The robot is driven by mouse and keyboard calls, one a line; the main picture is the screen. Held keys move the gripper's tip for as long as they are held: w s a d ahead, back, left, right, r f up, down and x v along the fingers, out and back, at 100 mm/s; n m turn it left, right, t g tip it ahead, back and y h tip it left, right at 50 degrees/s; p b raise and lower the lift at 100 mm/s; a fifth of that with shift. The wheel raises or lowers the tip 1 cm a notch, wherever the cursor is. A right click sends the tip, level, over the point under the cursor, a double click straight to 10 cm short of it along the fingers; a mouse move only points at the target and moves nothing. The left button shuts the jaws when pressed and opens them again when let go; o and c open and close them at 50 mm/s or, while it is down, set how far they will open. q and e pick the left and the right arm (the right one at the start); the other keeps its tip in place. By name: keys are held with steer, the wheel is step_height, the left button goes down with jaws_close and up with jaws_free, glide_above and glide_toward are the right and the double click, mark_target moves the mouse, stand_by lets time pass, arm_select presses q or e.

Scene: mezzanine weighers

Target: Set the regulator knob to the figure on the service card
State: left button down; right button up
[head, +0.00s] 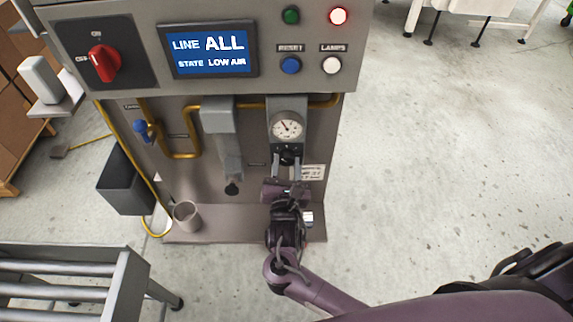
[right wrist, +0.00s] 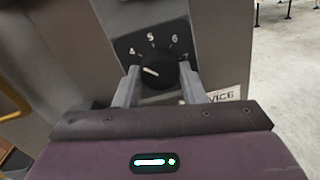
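The black regulator knob (head: 288,158) is on the machine's lower panel, under a round white gauge (head: 287,128). In the right wrist view the knob (right wrist: 159,73) has a white mark pointing left and slightly up, on the side of the 4. The figures 4, 5 and 6 show on its dial plate (right wrist: 126,45). My right gripper (head: 289,176) is at the knob, its two fingers apart, one on each side; whether they touch it is unclear. The service card (head: 313,172) is right of the knob; its figure is too small to read surely. My left gripper is not in view.
A screen (head: 209,50) reads LINE ALL, STATE LOW AIR. A red lamp (head: 338,16) is lit above it at right. A red switch (head: 104,63) is at left. A cup (head: 186,215) stands on the machine's base ledge.

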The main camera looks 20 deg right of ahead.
steer(key=shift+c, duration=0.9)
steer(key=shift+r, duration=0.1)
steer(key=shift+r+m+p, duration=0.15)
steer(key=shift+m+p, duration=0.75)
steer(key=shift+p, duration=0.2)
steer(key=shift+m+p, duration=0.75)
steer(key=shift+m, duration=0.05)
steer(key=m+p, duration=0.2)
steer(key=shift+m, duration=0.3)
steer(key=m+p, duration=0.2)
steer(key=m, duration=0.3)
steer(key=m+p, duration=0.1)
steer(key=m, duration=0.2)
steer(key=shift+m+y, duration=0.4)
steer(key=m, duration=0.7)
steer(key=shift+d+m, duration=0.1)
steer(key=shift+m, duration=0.3)
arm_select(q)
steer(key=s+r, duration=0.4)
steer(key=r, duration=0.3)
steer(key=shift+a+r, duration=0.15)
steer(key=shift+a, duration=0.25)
arm_select(e)
steer(key=shift+m+y, duration=0.4)
steer(key=shift+m, duration=1.3)
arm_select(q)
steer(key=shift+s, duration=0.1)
arm_select(e)
steer(key=o, duration=1)
